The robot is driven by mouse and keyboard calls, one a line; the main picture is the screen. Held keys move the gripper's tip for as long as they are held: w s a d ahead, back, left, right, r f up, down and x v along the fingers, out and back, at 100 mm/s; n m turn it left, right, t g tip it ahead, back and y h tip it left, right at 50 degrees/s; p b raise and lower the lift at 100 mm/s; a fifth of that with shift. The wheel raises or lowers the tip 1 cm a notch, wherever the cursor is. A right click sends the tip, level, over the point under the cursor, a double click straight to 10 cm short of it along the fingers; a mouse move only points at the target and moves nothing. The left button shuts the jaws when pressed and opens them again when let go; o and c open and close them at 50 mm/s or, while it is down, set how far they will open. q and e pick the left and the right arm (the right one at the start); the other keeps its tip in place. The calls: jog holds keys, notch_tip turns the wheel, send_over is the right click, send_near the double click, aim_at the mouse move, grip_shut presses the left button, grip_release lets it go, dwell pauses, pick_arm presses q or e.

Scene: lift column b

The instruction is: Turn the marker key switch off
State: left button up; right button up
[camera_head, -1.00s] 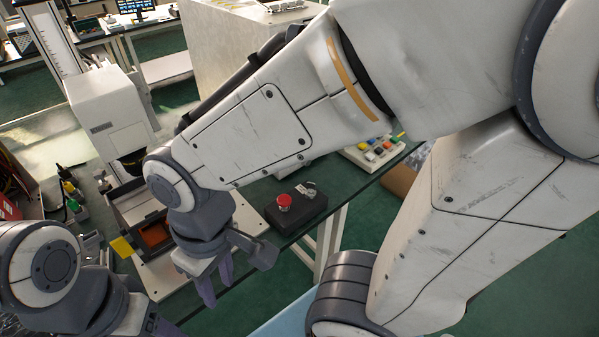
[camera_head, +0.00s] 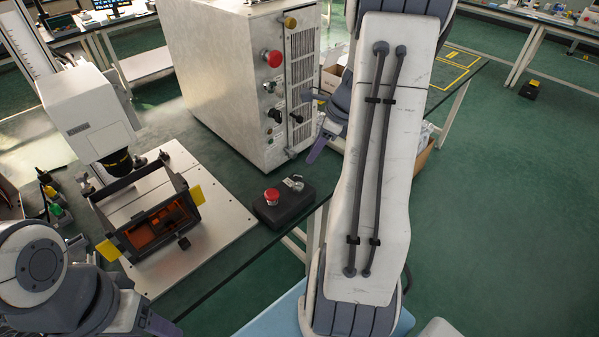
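The grey marker cabinet (camera_head: 215,85) stands at the back centre. Its front panel carries a red button (camera_head: 272,58), a brass-coloured knob (camera_head: 290,22) and dark knobs (camera_head: 274,115). A small black box (camera_head: 284,206) in front of it has a red button and a small metal key-like part (camera_head: 293,183). I cannot tell which of these is the key switch. My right gripper (camera_head: 317,147) is beside the cabinet's front right edge, partly hidden by my own arm; purple fingers show, but not their opening. My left gripper (camera_head: 158,325) is at the bottom edge, mostly cut off.
A laser marking head (camera_head: 92,115) hangs over an orange-windowed fixture (camera_head: 160,222) on a pale plate (camera_head: 225,225). Small tools lie at the left. A cardboard box (camera_head: 422,160) stands behind my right arm. Green floor lies open at the right.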

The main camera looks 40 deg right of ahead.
aim_at(298, 176)
jog(key=b+x, duration=0.1)
jog(key=x, duration=0.9)
jog(key=shift+f, duration=0.15)
grip_shut()
